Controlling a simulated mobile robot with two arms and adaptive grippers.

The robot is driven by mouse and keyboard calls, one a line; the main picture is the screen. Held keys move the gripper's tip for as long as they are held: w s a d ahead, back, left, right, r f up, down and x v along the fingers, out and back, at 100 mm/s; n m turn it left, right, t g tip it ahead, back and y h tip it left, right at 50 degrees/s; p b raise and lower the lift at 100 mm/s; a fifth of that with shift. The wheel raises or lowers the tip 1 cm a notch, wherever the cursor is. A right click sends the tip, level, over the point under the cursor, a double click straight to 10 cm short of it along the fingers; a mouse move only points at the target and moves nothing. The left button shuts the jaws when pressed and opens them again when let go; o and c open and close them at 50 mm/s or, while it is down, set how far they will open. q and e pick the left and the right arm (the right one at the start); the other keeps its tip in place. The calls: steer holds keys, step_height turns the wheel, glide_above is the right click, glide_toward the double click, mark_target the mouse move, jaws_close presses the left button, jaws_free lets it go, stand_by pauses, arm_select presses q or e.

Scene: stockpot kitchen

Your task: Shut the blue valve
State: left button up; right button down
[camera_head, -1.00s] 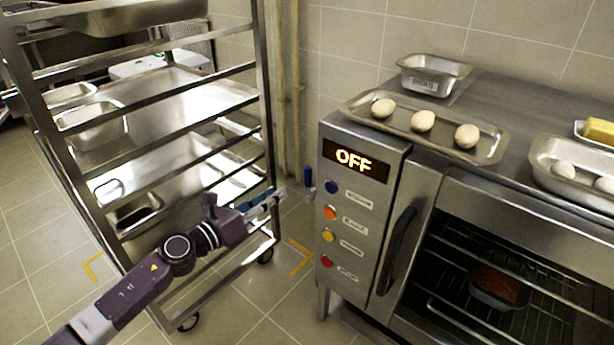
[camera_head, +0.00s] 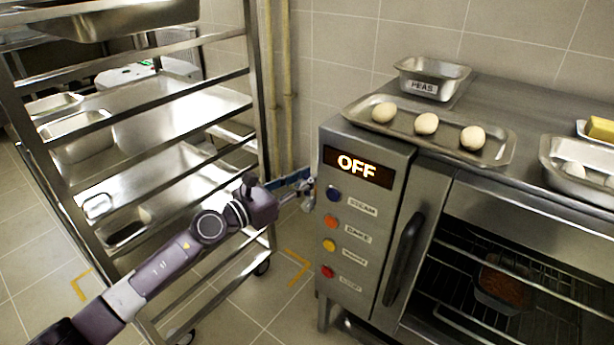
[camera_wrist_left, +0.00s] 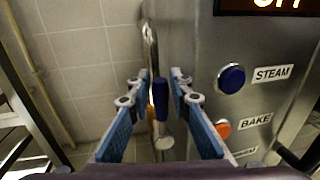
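The blue valve handle (camera_wrist_left: 160,98) stands upright in the left wrist view, on a metal pipe fitting beside the oven's left side. My left gripper (camera_wrist_left: 158,80) is open, with its blue-padded fingers on either side of the handle and a gap showing to each. In the head view my left gripper (camera_head: 303,185) reaches the gap between the rack and the oven's control panel. There it largely hides the valve. My right gripper is not in view.
The oven panel (camera_head: 363,220) reads OFF and has several coloured buttons, the blue STEAM button (camera_wrist_left: 231,78) close to the right finger. A metal rack (camera_head: 262,120) stands left, close to my arm. A tray (camera_head: 440,145) with dough balls lies on the oven.

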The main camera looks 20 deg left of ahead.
arm_select(q)
steer(key=shift+w+d, duration=0.15)
steer(key=shift+w, duration=0.1)
jaws_close()
stand_by(0.4)
